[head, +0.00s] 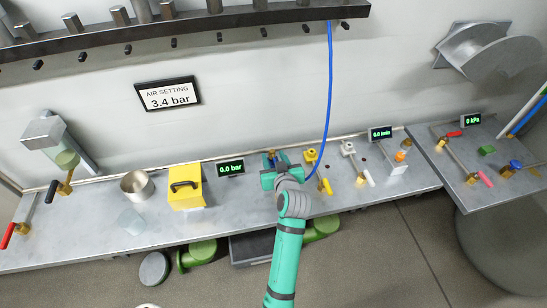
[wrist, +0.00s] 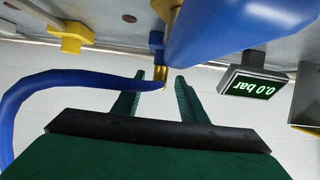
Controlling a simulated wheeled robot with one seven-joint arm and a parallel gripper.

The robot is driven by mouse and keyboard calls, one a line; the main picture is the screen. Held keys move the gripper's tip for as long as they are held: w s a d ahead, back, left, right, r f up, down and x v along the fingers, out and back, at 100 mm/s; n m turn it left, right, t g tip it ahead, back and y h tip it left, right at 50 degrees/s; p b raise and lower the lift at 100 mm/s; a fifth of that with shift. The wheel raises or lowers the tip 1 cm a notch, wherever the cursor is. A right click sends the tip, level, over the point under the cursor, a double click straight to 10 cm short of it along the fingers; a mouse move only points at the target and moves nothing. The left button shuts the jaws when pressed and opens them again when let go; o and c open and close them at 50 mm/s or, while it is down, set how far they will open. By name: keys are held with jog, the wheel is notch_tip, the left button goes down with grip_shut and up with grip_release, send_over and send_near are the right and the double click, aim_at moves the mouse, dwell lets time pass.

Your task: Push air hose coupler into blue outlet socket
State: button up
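The blue air hose (wrist: 60,82) curves in from the left in the wrist view and runs to a small blue and brass coupler (wrist: 160,76). In the head view the hose (head: 330,80) hangs from above and bends toward my gripper (head: 268,170). The wrist view shows my gripper's green fingers (wrist: 160,88) apart, with gaps on both sides of the coupler. A blue fitting with brass, apparently the blue outlet socket (wrist: 156,40), lies just above the coupler; whether they touch or are joined is unclear. My gripper hides this spot in the head view.
A large blue part (wrist: 225,30) is close beside the fitting. A display (head: 230,168) reads 0.0 bar. A yellow box (head: 187,196) stands to the left, and a yellow valve (head: 311,156) to the right. A sign reads 3.4 bar (head: 168,94).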

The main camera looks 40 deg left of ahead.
jog(key=v, duration=1)
jog(key=shift+s+d, duration=0.1)
